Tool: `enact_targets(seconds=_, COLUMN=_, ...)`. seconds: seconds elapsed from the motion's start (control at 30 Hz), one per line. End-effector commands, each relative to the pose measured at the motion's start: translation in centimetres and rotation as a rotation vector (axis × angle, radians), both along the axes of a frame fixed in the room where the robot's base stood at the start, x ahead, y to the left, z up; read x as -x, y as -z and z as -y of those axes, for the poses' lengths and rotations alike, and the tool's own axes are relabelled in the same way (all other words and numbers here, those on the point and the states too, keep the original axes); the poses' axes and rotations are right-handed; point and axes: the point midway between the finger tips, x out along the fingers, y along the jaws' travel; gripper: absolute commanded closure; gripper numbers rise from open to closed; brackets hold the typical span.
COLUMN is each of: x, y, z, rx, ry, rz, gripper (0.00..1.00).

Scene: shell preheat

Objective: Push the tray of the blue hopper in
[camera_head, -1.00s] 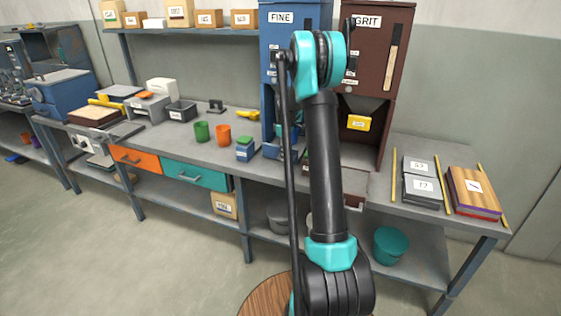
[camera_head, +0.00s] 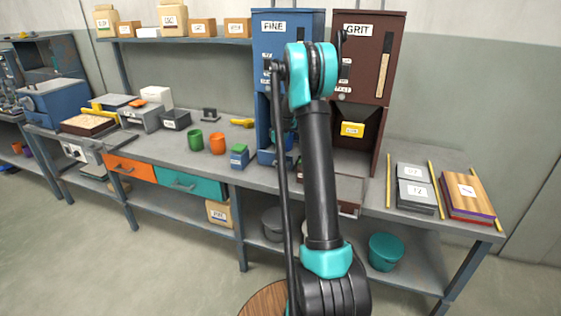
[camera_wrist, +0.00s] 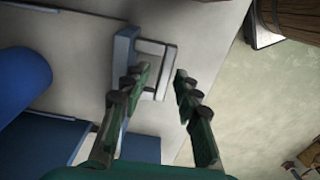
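The blue hopper (camera_head: 288,50), labelled FINE, stands at the back of the bench, partly hidden by my arm. Its blue tray (camera_head: 267,157) shows low at its front beside the arm. In the wrist view the blue tray front (camera_wrist: 125,52) has a pale grey loop handle (camera_wrist: 172,58). My gripper (camera_wrist: 161,72) is open, its two fingers apart. The left fingertip overlaps the tray front and handle in the picture; I cannot tell whether it touches. The right fingertip lies just right of the handle. Nothing is held.
The brown GRIT hopper (camera_head: 368,55) stands right of the blue one, with its own tray (camera_head: 350,190) below. Grey plates (camera_head: 415,190) lie at right.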

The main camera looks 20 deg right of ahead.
Motion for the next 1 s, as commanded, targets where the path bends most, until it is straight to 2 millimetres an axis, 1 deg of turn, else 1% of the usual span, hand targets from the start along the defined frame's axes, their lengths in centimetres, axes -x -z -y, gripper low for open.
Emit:
enact_targets(seconds=0.17, x=0.0, y=-0.1, z=0.0, rx=-0.001, ry=0.000, rz=-0.001, gripper=0.67)
enact_targets(seconds=0.27, x=0.0, y=-0.8, z=0.0, rx=-0.001, ry=0.000, rz=-0.001, gripper=0.67)
enact_targets(seconds=0.37, x=0.1, y=-2.2, z=0.0, rx=-0.001, ry=0.000, rz=-0.001, gripper=0.67)
enact_targets(seconds=0.6, x=0.0, y=-7.1, z=0.0, rx=-0.001, ry=0.000, rz=-0.001, gripper=0.67)
enact_targets(seconds=0.7, x=0.0, y=-8.9, z=0.0, rx=-0.001, ry=0.000, rz=-0.001, gripper=0.67)
enact_targets(seconds=0.83, x=0.0, y=-10.7, z=0.0, rx=0.000, ry=0.000, rz=0.000, gripper=0.67)
enact_targets(seconds=1.0, x=0.0, y=-11.9, z=0.0, rx=0.000, ry=0.000, rz=0.000, gripper=0.67)
